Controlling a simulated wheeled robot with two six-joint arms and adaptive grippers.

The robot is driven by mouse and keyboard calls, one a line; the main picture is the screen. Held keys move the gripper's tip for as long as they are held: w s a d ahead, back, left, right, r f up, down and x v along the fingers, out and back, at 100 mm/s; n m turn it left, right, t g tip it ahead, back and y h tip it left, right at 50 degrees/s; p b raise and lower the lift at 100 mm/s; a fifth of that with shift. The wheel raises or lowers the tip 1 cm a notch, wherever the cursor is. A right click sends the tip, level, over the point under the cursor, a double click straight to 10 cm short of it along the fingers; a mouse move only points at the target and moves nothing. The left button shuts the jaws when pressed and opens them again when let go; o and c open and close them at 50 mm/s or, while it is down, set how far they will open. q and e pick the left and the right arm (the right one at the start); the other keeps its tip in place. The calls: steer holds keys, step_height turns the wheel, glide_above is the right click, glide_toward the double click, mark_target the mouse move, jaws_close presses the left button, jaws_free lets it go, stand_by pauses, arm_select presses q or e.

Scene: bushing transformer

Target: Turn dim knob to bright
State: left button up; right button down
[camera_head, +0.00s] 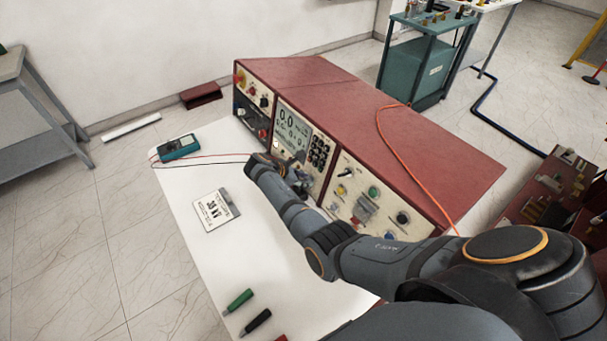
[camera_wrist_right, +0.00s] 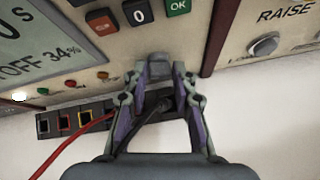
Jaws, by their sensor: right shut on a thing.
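The red instrument cabinet (camera_head: 340,100) stands on the white table, its cream front panel facing left. My right gripper (camera_head: 294,168) is at the panel in the head view, just below the display and keypad. In the right wrist view, my right gripper (camera_wrist_right: 157,84) has its two fingers closed on a small grey knob (camera_wrist_right: 157,66) beneath the keys. My fingers hide part of the knob, and no label for it is readable. The display (camera_wrist_right: 40,35) shows "OFF 34%". My left gripper is not in view.
Several sockets (camera_wrist_right: 68,118) with a red lead sit left of my fingers. A second knob (camera_wrist_right: 265,45) near "RAISE" is to the right. An orange cable (camera_head: 400,150) crosses the cabinet top.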

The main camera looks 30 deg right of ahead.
steer(key=shift+s+r+m+t+p, duration=0.25)
steer(key=shift+m+t+p, duration=0.45)
steer(key=shift+p, duration=0.5)
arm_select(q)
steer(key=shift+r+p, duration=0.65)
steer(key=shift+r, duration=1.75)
arm_select(e)
steer(key=shift+f+m+t, duration=0.2)
steer(key=shift+m+t, duration=0.5)
steer(key=shift+m, duration=0.2)
steer(key=c, duration=1.1)
jaws_free()
steer(key=shift+f, duration=0.1)
step_height(320, 180, up, 10)
